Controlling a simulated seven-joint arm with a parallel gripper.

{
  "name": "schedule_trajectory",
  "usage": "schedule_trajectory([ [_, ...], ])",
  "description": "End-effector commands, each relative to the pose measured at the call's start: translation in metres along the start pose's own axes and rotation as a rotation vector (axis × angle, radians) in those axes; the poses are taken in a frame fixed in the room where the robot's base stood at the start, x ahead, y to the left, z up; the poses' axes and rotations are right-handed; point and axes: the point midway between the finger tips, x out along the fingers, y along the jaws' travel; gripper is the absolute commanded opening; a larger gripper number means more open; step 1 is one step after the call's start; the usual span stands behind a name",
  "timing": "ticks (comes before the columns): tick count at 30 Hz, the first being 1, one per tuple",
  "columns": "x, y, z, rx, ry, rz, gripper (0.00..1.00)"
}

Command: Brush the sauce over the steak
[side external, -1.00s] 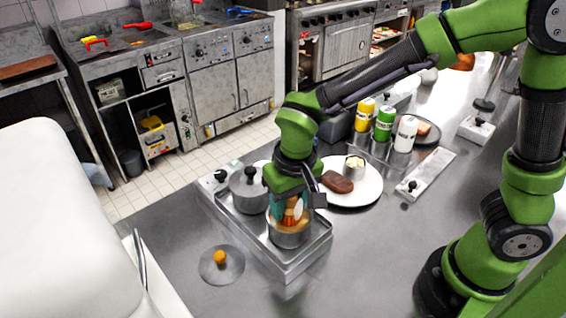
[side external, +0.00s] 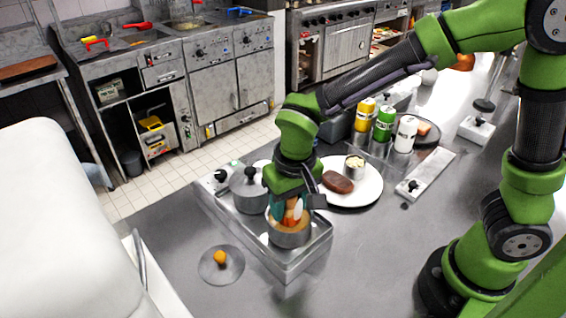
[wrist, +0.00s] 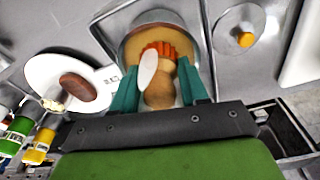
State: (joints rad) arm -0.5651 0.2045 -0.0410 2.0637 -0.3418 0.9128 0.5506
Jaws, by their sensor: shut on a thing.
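The steak (side external: 337,182) lies on a white plate (side external: 368,190), and both also show in the wrist view, steak (wrist: 78,88) and plate (wrist: 50,62). My gripper (wrist: 160,92) points down over an open pot of brown sauce (side external: 289,236). It is shut on a brush with a tan wooden handle (wrist: 160,88) and orange-red bristles (wrist: 160,50). The bristle end is at the sauce in the pot (wrist: 135,45); how deep it sits I cannot tell. A white oval part (wrist: 147,68) shows beside the handle.
A lidded pot (side external: 248,190) stands beside the sauce pot on a metal tray (side external: 290,272). A loose lid with an orange knob (side external: 220,262) lies on the counter. Yellow, green and white bottles (side external: 384,125) stand behind the plate, near a dark plate (side external: 432,133).

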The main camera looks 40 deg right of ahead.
Motion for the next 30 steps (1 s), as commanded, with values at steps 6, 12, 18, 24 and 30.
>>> schedule_trajectory([
  [6, -0.001, 0.0, 0.0, -0.002, -0.002, 0.002, 0.19],
  [12, -0.018, 0.0, -0.003, -0.001, 0.0, 0.0, 0.19],
  [18, -0.034, 0.0, -0.005, -0.001, 0.001, 0.0, 0.19],
  [24, -0.05, 0.0, -0.006, 0.0, 0.001, -0.001, 0.19],
  [30, -0.065, 0.0, -0.008, -0.001, 0.001, 0.0, 0.19],
])
